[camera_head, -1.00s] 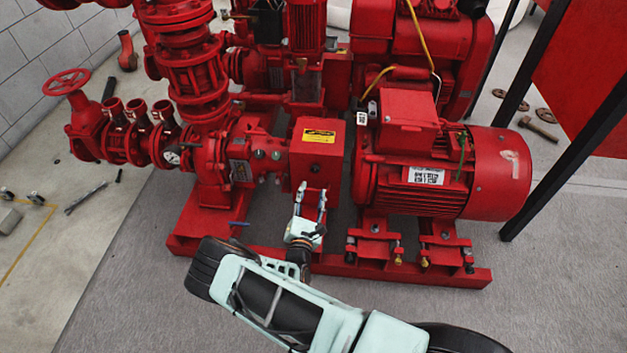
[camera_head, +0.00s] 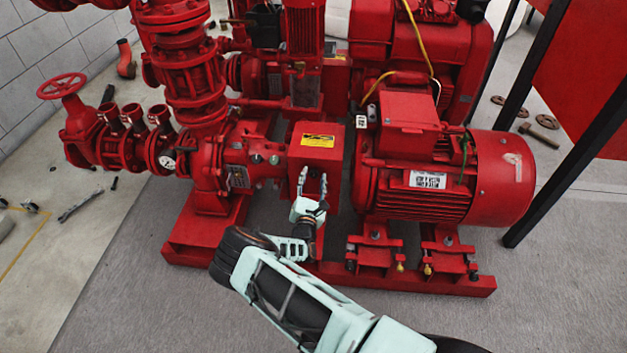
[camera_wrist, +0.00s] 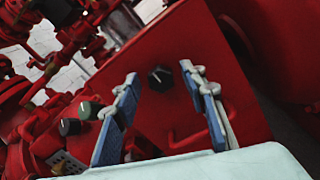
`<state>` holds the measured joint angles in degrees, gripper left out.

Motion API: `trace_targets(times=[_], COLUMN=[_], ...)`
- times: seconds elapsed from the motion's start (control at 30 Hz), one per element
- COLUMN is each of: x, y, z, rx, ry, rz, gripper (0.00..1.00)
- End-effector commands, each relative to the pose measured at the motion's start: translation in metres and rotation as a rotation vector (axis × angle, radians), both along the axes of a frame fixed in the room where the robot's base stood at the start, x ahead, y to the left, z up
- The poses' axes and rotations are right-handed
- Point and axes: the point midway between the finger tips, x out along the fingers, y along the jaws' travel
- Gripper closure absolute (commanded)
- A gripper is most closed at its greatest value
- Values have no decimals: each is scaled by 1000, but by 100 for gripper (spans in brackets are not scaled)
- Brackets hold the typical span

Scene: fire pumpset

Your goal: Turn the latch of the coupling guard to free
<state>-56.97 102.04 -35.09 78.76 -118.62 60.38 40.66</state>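The coupling guard (camera_head: 318,140) is a red box with a yellow label on top, between the pump and the motor. In the wrist view its red front face (camera_wrist: 180,55) fills the middle. A black round knob with a light pointer mark, the latch (camera_wrist: 160,78), sits on that face. My gripper (camera_head: 313,176) is in front of the guard's face. In the wrist view my gripper (camera_wrist: 160,83) is open, with one finger on each side of the knob in the picture. Nothing is between the fingertips that I can see as held; contact with the knob cannot be told.
A red handle (camera_wrist: 190,138) shows low on the guard's face. More dark knobs (camera_wrist: 70,127) are at the left on the pump side. The red motor (camera_head: 440,175) stands close at the right, the pump (camera_head: 225,160) at the left. Grey floor (camera_head: 130,270) is clear in front.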

Motion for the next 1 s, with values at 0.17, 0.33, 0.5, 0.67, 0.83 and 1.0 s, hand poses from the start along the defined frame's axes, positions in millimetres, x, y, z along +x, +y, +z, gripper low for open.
trace_targets(times=[0.17, 0.33, 0.5, 0.67, 0.83, 1.0], x=[0, 0, 0, 0, 0, -1], y=[0, 0, 0, 0, 0, 0], z=[0, 0, 0, 0, 0, 0], rx=[0, 1, 1, -1, -29, -107], ry=[0, 0, 0, 0, 1, 4], rz=[0, 0, 0, 0, 0, 0], gripper=[61, 78, 96, 100, 100, 100])
